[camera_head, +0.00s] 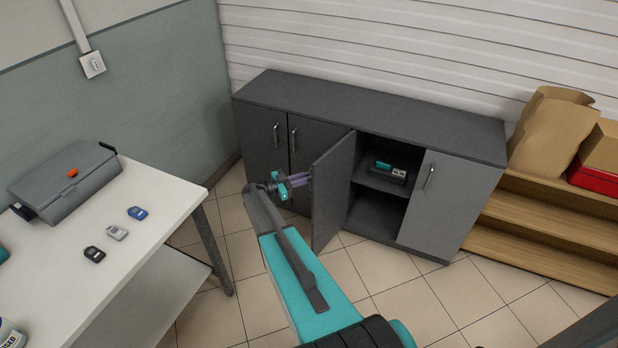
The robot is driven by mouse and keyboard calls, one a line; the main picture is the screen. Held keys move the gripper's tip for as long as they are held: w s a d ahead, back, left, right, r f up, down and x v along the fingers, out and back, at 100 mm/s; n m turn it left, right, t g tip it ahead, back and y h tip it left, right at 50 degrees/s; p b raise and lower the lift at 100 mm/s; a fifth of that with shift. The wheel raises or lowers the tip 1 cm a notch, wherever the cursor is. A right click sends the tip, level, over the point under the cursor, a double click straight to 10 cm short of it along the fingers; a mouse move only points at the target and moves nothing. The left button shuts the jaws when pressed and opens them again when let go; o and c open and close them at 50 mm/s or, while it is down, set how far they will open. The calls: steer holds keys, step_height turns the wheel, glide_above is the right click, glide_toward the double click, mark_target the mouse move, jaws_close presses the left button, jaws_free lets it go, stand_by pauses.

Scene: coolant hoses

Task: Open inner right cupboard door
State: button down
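The dark grey cupboard (345,105) stands against the back wall with several doors. The inner right door (333,185) is swung out on its left side and stands well open. Behind it, the open compartment (374,212) shows a shelf with a small dark and teal item (391,170) on it. My gripper (306,180) is at the left face of the open door, its purple fingers pointing right toward the door. The fingertips are close to the door panel. I cannot tell whether they touch it, and the finger gap is too small to judge.
The outer right door (447,200) and the two left doors (262,140) are shut. A white table (150,235) with a grey case (68,180) and several small key fobs stands at the left. Tiled floor is free in front.

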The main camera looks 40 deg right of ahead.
steer(key=c, duration=1.8)
jaws_free()
steer(key=shift+w+a+f, duration=0.1)
steer(key=shift+f, duration=0.2)
steer(key=shift+r, duration=0.15)
steer(key=b+v, duration=0.2)
steer(key=v, duration=1.2)
steer(key=shift+s, duration=0.25)
